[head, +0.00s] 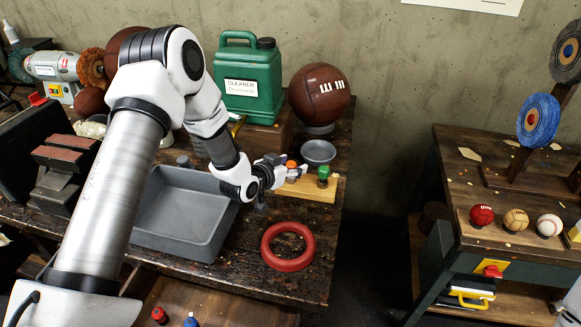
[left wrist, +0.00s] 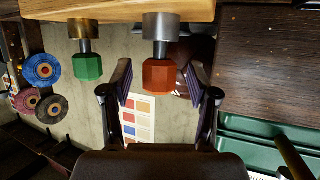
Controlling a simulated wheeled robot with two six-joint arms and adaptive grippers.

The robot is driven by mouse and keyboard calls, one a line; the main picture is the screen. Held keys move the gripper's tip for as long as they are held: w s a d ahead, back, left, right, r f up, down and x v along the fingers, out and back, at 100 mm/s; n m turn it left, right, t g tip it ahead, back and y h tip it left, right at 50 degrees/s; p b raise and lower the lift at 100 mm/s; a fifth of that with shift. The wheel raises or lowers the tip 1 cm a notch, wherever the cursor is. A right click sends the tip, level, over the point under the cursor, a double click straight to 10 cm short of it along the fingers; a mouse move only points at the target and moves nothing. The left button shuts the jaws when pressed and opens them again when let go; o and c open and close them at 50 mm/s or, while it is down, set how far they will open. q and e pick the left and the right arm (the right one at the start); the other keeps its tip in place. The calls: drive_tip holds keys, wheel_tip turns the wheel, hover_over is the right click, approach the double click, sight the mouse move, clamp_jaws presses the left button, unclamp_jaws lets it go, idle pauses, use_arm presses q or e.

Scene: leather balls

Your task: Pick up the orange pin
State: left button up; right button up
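The orange pin (head: 291,164) stands on a light wooden block (head: 315,188) on the workbench, partly hidden by my left gripper (head: 287,172) in the head view. In the left wrist view the orange pin (left wrist: 161,74) has a faceted orange head and a metal collar at the wood. My left gripper (left wrist: 158,84) is open, with one finger on each side of the orange head. Gaps show between the head and both fingers. A green pin (head: 323,172) stands beside the orange one, outside the fingers; it also shows in the left wrist view (left wrist: 88,68). My right gripper is not in view.
A grey tray (head: 180,243) lies under my left arm, and a red ring (head: 288,246) lies in front of the block. A grey bowl (head: 318,152), a brown ball (head: 319,94) and a green canister (head: 250,80) stand behind. A second bench (head: 500,200) stands at right.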

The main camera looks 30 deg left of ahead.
sight(291, 163)
use_arm(q)
drive_tip(key=shift+s+d+r, duration=0.1)
drive_tip(key=shift+d, duration=0.05)
drive_tip(key=c, duration=0.5)
clamp_jaws()
drive_tip(key=shift+r, duration=0.1)
wheel_tip(291, 163, up, 3)
drive_tip(key=shift+r+b, duration=0.1)
drive_tip(key=shift+b, duration=0.5)
drive_tip(key=s+d+r+p, duration=0.1)
drive_tip(key=s+d+p, duration=0.1)
drive_tip(key=s, duration=1.3)
drive_tip(key=shift+s+d+r+p, duration=0.25)
drive_tip(key=shift+s+r+p, duration=0.1)
drive_tip(key=shift+p, duration=0.15)
